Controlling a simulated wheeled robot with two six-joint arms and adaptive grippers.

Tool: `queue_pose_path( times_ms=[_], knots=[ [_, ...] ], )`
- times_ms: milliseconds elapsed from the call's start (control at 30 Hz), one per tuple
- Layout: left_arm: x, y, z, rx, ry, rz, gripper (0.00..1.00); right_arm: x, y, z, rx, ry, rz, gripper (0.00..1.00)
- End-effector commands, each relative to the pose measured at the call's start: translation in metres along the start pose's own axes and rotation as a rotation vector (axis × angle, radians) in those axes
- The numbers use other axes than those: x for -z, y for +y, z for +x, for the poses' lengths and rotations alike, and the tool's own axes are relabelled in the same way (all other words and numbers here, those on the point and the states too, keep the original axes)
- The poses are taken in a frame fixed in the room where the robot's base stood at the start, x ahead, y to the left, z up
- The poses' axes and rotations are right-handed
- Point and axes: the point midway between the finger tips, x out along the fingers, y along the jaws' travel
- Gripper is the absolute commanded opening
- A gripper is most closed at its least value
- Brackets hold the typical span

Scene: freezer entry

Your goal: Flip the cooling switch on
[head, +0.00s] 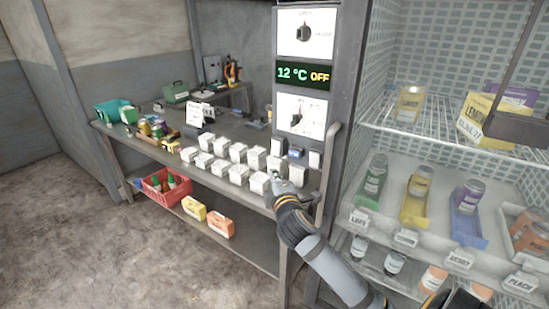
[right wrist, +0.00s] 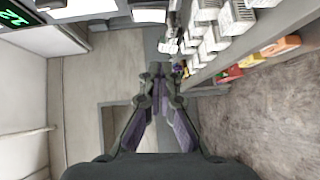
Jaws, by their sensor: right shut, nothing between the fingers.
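A grey control post (head: 340,70) stands beside the glass-front freezer. Its display (head: 303,75) reads 12 °C and OFF. A white dial panel with a black knob (head: 303,32) is above the display and another knob (head: 297,119) is below it. Under these is a row of small switches or plates, with a dark blue one (head: 295,153) in the middle; I cannot tell their positions. My right gripper (head: 279,182) is shut and empty, below and left of this row, in front of the bench. It also shows in the right wrist view (right wrist: 160,75). My left gripper is not in view.
A bench (head: 235,130) holds several white boxes (head: 237,152) near the post. A red crate (head: 165,186) and yellow and orange boxes (head: 221,227) are on its lower shelf. Freezer shelves (head: 440,135) with jars and trays are at right. Open floor (head: 90,250) lies at left.

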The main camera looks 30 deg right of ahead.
Motion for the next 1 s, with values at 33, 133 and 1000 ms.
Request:
queue_pose_path(
  times_ms=[33,133,1000],
  knots=[
    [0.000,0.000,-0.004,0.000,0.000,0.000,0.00,0.000,0.002,0.005,0.001,-0.002,0.001,0.00],
    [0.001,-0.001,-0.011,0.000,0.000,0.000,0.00,0.000,0.004,0.023,0.001,-0.002,0.003,0.00],
    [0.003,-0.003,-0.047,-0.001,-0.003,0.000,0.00,-0.028,0.000,0.123,0.000,0.001,0.002,0.00]
  ],
)
